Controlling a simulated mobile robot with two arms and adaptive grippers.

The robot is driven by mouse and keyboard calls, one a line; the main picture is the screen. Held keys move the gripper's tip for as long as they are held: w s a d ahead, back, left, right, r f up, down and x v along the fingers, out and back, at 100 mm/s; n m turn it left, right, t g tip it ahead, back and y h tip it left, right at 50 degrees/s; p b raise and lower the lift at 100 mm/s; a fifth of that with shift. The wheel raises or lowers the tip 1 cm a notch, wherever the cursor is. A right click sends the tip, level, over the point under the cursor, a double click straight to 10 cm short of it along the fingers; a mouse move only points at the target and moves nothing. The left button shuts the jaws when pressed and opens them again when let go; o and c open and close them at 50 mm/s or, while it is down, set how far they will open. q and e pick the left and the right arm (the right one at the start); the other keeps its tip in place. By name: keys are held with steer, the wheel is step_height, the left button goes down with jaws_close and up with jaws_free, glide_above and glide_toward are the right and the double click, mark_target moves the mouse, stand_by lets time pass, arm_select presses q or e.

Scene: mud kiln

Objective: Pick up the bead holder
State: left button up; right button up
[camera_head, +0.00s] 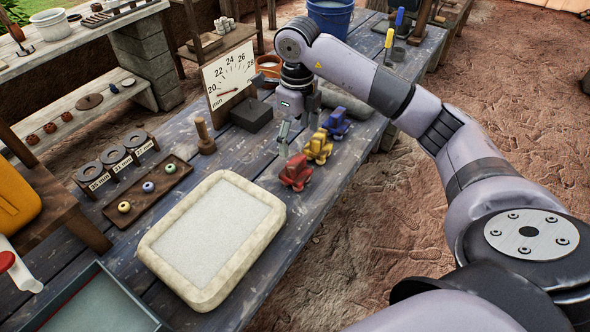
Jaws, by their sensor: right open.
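My right gripper (297,130) is open and empty. It points down above the blue-grey plank table, just behind three small coloured pieces. These are red (296,173), yellow (319,148) and blue (337,124), in a row near the table's right edge. I cannot tell whether one of them is the bead holder. A dark wooden tray (137,206) with a yellow, a blue and a green bead lies at the left, well away from the gripper. My left gripper is out of view.
A pale-rimmed tray (163,272) fills the table's front middle. A gauge board (229,72), dark block (252,113), wooden pestle (205,138) and orange pot (269,66) stand behind. A rack of labelled rings (113,157) is at left. Bare table (245,167) lies between.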

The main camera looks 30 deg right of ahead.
mark_target(297, 162)
step_height(297, 162, down, 8)
steer(key=shift+f+p, duration=0.1)
steer(key=shift+p, duration=0.5)
steer(key=f, duration=0.1)
steer(key=f+p, duration=0.1)
steer(key=f, duration=0.2)
steer(key=shift+w, duration=0.35)
steer(key=shift+d+f+p, duration=0.1)
steer(key=shift+f+p, duration=0.2)
steer(key=shift+f, duration=0.3)
steer(key=shift+c, duration=0.5)
steer(key=c, duration=1.3)
steer(key=shift+w+r, duration=0.1)
